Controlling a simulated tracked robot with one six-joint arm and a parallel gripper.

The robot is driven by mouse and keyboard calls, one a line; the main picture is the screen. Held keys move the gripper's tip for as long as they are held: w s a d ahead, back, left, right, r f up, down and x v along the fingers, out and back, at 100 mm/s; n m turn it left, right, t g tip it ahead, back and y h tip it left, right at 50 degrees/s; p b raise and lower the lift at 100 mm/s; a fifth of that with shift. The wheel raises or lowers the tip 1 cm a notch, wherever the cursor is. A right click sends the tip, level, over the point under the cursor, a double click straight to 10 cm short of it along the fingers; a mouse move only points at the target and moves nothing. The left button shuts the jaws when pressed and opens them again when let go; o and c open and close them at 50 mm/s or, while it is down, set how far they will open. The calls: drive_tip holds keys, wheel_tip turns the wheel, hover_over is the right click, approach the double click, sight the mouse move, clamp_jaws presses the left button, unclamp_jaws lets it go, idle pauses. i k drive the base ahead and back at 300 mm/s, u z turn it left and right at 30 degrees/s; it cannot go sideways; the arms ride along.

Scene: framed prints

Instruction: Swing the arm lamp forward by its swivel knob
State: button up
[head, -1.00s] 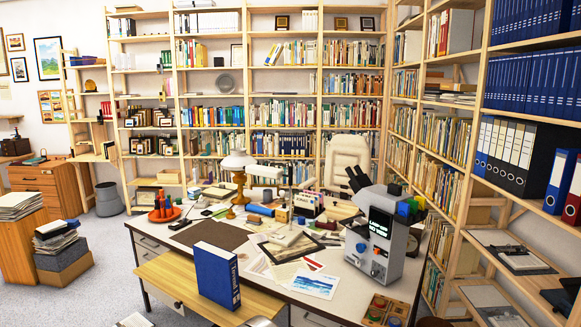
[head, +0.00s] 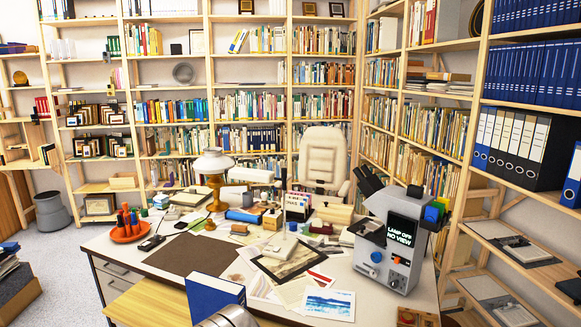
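A slim white lamp with an upright post (head: 284,205) stands on a flat base on the desk. Its white horizontal head (head: 251,174) reaches left. I cannot make out a swivel knob on it. A grey microscope (head: 388,240) stands at the desk's right side. Its dark screen (head: 399,231) reads "LAMP OFF NO VIEW". It has a blue knob and an orange knob low on its front, and blue and green parts at its upper right. A rounded grey metal part, likely of my arm, shows at the bottom edge. My gripper's fingers are not visible.
The desk (head: 120,252) is crowded with papers, small boxes and a white-shaded table lamp (head: 213,165). A blue book (head: 215,297) stands at its near side. A cream chair (head: 322,158) is behind. Shelves close in at the right; floor shows at the left.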

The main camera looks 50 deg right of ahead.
sight(284, 169)
drive_tip(key=z, duration=0.3)
drive_tip(key=i, duration=0.65)
drive_tip(key=z, duration=1)
drive_tip(key=i, duration=0.65)
drive_tip(key=z, duration=0.35)
